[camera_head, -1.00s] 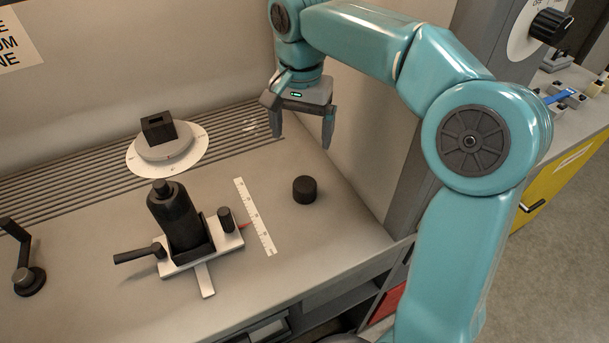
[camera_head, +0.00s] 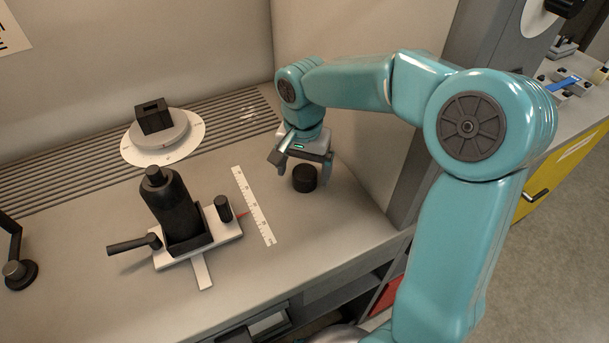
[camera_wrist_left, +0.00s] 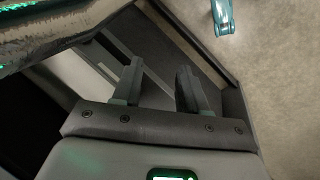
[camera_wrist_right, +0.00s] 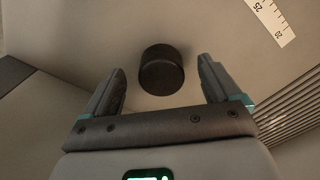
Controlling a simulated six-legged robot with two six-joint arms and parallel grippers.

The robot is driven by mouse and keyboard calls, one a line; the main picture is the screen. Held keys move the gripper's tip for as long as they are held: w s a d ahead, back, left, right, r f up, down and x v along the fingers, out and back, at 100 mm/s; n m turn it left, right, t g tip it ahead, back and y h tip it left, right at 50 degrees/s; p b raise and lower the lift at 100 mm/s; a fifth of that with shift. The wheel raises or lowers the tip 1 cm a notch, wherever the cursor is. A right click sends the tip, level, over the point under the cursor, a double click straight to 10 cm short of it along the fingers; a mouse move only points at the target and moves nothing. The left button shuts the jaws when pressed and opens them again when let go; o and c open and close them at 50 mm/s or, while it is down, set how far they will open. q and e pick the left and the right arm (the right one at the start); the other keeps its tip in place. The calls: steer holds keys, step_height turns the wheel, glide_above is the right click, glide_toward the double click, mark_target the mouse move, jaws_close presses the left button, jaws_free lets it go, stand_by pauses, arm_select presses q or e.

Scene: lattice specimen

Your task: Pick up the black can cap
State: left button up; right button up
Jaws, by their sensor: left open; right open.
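The black can cap (camera_head: 304,179) is a short dark cylinder standing upright on the grey bench top, to the right of the white ruler. My right gripper (camera_head: 304,176) is just above and behind it, pointing down, open and empty. In the right wrist view the cap (camera_wrist_right: 161,72) shows beyond the tips, between the two open fingers of the right gripper (camera_wrist_right: 161,78). The cap looks apart from both fingers. My left gripper (camera_wrist_left: 157,75) shows only in the left wrist view, open and empty, away from the cap.
A white ruler (camera_head: 253,205) lies left of the cap. Further left, a black cylinder (camera_head: 172,204) stands in a clamp with a handle. A round dial plate (camera_head: 190,145) with a black block is behind it. The bench wall rises to the right; bare bench surrounds the cap.

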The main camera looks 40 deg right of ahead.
step_height(320, 180, down, 2)
steer(key=shift+f, duration=0.15)
steer(key=shift+c, duration=0.3)
steer(key=c, duration=1)
